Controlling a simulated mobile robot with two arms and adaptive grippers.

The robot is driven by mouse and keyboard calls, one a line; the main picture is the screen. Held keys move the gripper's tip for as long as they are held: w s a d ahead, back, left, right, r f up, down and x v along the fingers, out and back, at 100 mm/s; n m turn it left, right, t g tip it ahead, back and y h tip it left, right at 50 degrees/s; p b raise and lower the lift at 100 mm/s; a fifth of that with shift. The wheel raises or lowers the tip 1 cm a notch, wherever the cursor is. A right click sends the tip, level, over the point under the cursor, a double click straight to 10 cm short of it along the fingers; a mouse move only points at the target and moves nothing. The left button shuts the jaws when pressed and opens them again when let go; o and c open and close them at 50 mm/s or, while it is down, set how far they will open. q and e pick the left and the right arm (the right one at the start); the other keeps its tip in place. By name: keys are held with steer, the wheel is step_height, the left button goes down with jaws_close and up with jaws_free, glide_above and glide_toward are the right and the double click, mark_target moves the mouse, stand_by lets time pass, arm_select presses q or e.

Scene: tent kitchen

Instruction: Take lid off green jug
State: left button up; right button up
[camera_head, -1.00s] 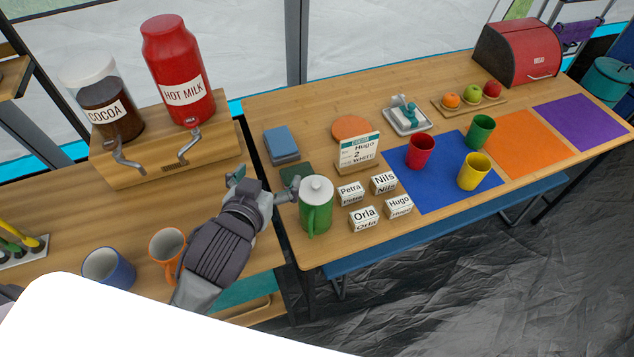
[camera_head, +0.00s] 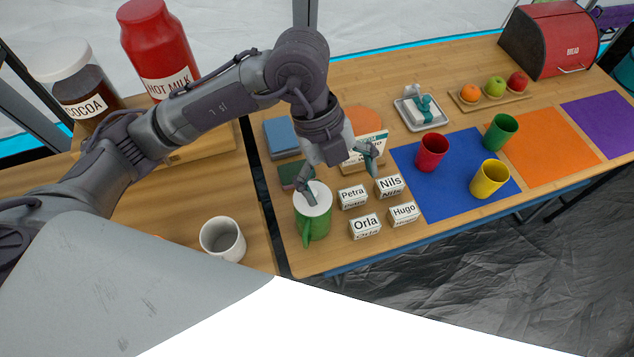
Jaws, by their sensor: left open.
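The green jug (camera_head: 318,226) stands upright near the left end of the right-hand table, its handle toward the front. Its white lid (camera_head: 318,201) sits on top. My left gripper (camera_head: 340,180) is open above and behind the jug, pointing down. One finger overlaps the lid in the picture and hides the knob area; I cannot tell if it touches. The other finger is to the right, in front of the order card (camera_head: 367,148). My right gripper is not in view.
Name blocks (camera_head: 366,226) stand close to the jug's right. A gap separates this table from the left counter, where a white mug (camera_head: 222,239) stands. Red (camera_head: 432,152), yellow (camera_head: 489,178) and green (camera_head: 501,132) cups stand farther right. My left arm hides part of the counter.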

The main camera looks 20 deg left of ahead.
arm_select(q)
steer(key=w+a+n+t+y, duration=0.2)
steer(key=w+a+y, duration=0.2)
steer(key=a, duration=0.3)
step_height(320, 180, down, 8)
steer(key=shift+w+r, duration=0.1)
steer(key=f, duration=0.2)
steer(key=d+f+p, duration=0.1)
steer(key=f, duration=0.1)
steer(key=shift+f, duration=0.8)
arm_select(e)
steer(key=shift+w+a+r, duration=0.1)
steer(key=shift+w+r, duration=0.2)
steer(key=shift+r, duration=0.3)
arm_select(q)
steer(key=shift+s, duration=0.2)
steer(key=c, duration=1.1)
